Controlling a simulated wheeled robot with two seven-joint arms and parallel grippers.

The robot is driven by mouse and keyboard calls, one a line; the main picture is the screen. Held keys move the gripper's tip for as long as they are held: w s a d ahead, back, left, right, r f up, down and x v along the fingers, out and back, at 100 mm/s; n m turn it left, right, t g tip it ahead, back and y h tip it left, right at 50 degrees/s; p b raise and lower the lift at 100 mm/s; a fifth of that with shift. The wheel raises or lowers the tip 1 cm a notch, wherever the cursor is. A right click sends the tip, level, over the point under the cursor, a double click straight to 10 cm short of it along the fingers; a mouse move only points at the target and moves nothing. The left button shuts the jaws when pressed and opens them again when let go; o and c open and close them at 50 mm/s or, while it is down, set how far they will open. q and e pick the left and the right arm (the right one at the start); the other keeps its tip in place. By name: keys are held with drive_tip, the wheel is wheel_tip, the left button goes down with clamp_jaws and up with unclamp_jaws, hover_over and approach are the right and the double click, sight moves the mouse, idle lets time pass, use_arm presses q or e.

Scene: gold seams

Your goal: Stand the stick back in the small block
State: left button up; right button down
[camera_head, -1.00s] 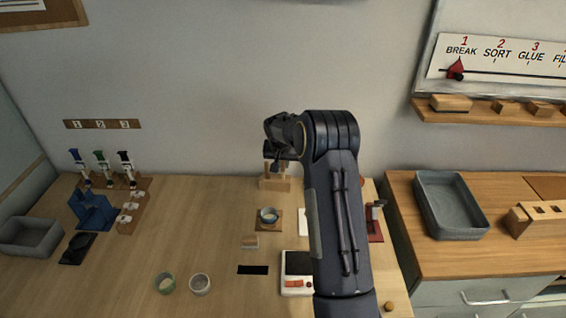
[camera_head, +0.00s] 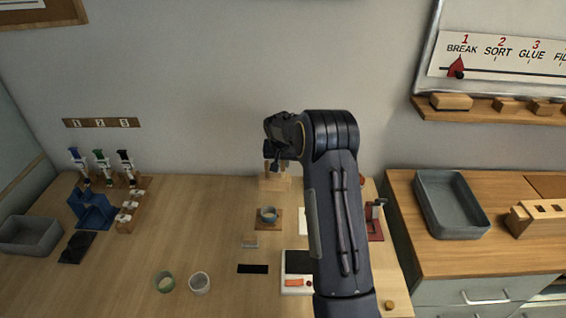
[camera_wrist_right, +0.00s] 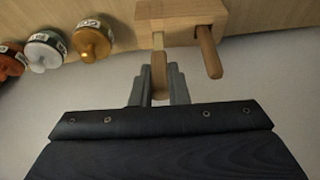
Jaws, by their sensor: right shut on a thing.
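The wooden block (camera_head: 275,184) stands at the back of the table in the head view, below my right gripper (camera_head: 275,160). In the right wrist view the block (camera_wrist_right: 180,18) is at the top, with one wooden stick (camera_wrist_right: 208,52) standing in its right part. My right gripper (camera_wrist_right: 158,88) is shut on another wooden stick (camera_wrist_right: 158,62), in line with the block's left part. That stick's far end meets or overlaps the block in this view; I cannot tell whether it is in a hole. My left gripper is not in view.
Several lidded jars (camera_wrist_right: 92,40) stand left of the block in the wrist view. A small bowl on a wooden mat (camera_head: 268,215), a scale (camera_head: 296,284) and a red stand (camera_head: 375,222) are nearby.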

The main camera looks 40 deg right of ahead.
drive_tip(key=shift+f, duration=0.4)
drive_tip(key=c, duration=1.3)
unclamp_jaws()
drive_tip(key=shift+f, duration=0.1)
drive_tip(key=shift+p+v, duration=0.65)
drive_tip(key=shift+v, duration=1.55)
drive_tip(key=shift+s+r, duration=0.15)
drive_tip(key=shift+r, duration=0.45)
